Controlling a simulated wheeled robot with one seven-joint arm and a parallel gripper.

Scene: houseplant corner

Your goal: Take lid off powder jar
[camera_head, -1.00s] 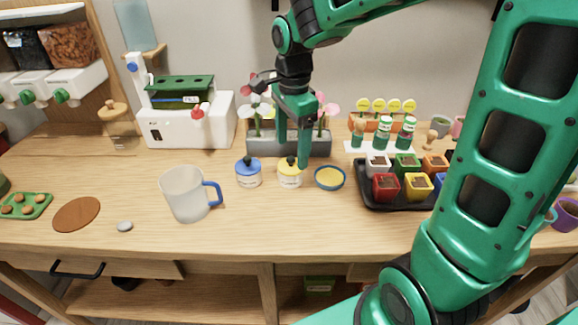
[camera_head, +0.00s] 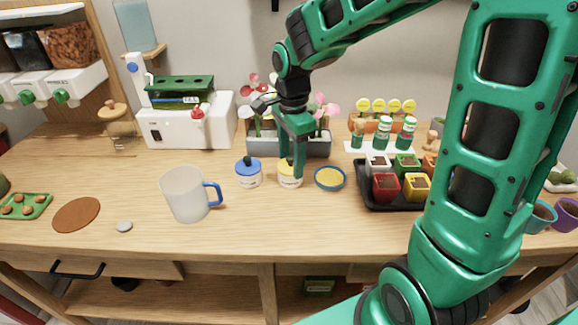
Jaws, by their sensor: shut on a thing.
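A small white jar (camera_head: 290,182) with a yellow lid stands on the table at the middle. My gripper (camera_head: 292,164) points down over it and is shut on the yellow lid. The fingers hide much of the lid, and I cannot tell whether it is still seated on the jar. A second white jar (camera_head: 249,180) with a blue lid (camera_head: 248,165) and dark knob stands just to the left.
A round blue bowl with yellow contents (camera_head: 329,178) sits close on the right, beside a black tray (camera_head: 400,203) of coloured pots. A grey planter (camera_head: 317,145) with flowers is behind. A mug (camera_head: 184,194) stands front left. The front table strip is clear.

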